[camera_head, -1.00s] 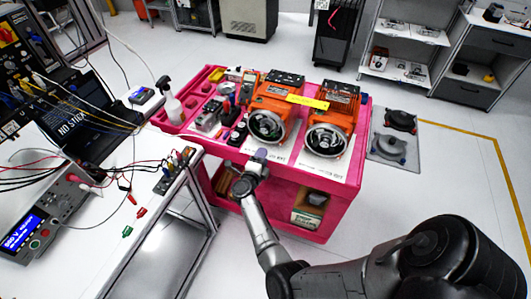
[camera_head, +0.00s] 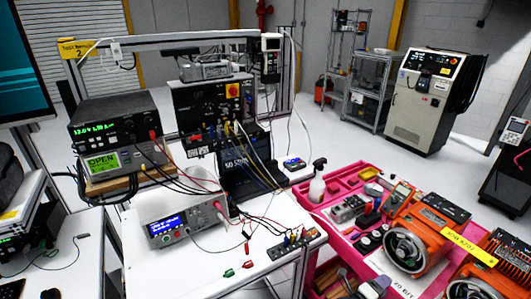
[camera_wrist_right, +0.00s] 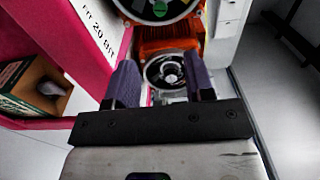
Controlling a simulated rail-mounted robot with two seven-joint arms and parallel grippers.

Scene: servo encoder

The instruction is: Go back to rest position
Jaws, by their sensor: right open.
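My right gripper (camera_head: 376,287) shows at the bottom edge of the head view, at the front edge of the pink cart (camera_head: 347,181). In the right wrist view its two purple-grey fingers (camera_wrist_right: 162,86) stand apart with nothing held between them. An orange servo motor (camera_head: 415,235) with a round silver front sits on the cart. A second orange motor (camera_head: 490,272) is cut off at the right. Orange motors with round faces also show beyond the fingers in the wrist view (camera_wrist_right: 168,47). My left gripper is not in view.
A spray bottle (camera_head: 317,185) stands at the cart's back left. A grey cabinet (camera_head: 423,98) and shelves stand behind. In the wrist view, a box (camera_wrist_right: 35,88) sits on the cart's lower shelf.

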